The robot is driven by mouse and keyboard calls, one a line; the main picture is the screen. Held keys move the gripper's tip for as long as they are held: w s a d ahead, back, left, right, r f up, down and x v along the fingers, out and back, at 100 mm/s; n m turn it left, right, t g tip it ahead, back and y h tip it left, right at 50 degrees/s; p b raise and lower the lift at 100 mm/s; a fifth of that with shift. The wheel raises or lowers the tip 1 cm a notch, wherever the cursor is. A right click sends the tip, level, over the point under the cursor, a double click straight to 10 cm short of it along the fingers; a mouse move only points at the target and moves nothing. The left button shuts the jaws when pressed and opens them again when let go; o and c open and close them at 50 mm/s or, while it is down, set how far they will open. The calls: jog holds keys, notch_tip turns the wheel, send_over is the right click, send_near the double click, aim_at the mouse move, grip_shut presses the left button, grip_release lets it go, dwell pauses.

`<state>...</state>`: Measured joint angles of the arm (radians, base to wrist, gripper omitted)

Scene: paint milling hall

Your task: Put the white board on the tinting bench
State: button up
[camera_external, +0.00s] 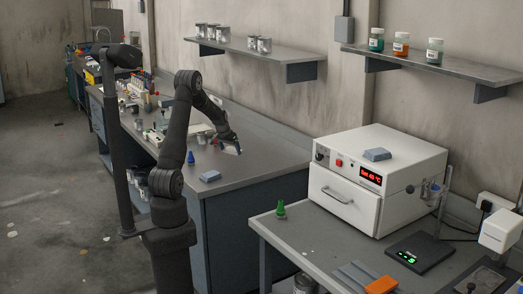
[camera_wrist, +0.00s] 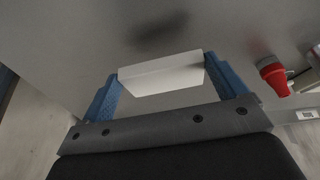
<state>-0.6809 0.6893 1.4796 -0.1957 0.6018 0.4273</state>
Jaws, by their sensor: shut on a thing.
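My gripper (camera_external: 230,148) is shut on the white board (camera_wrist: 162,76), which sits between its two blue fingers in the wrist view. The board looks like a small flat white slab. In the external view only a small pale part shows at my gripper. My gripper hangs over the long grey bench top (camera_external: 262,160) against the wall. In the wrist view a dark shadow lies on the grey surface (camera_wrist: 70,55) beyond the board, which looks raised above it. The pictures carry no label saying which bench is the tinting bench.
A grey-blue block (camera_external: 210,176) and a blue cone-shaped piece (camera_external: 191,158) stand near the bench's front edge. A red object (camera_wrist: 274,74) lies right of my gripper in the wrist view. A white oven (camera_external: 375,180) stands on the nearer bench (camera_external: 330,250). A wall shelf (camera_external: 255,55) hangs above.

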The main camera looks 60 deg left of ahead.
aim_at(232, 160)
jog(key=shift+f, duration=1.85)
jog(key=shift+f, duration=0.1)
jog(key=o, duration=0.7)
jog(key=shift+s+r, duration=0.15)
jog(key=shift+r, duration=0.4)
jog(key=v, duration=1.1)
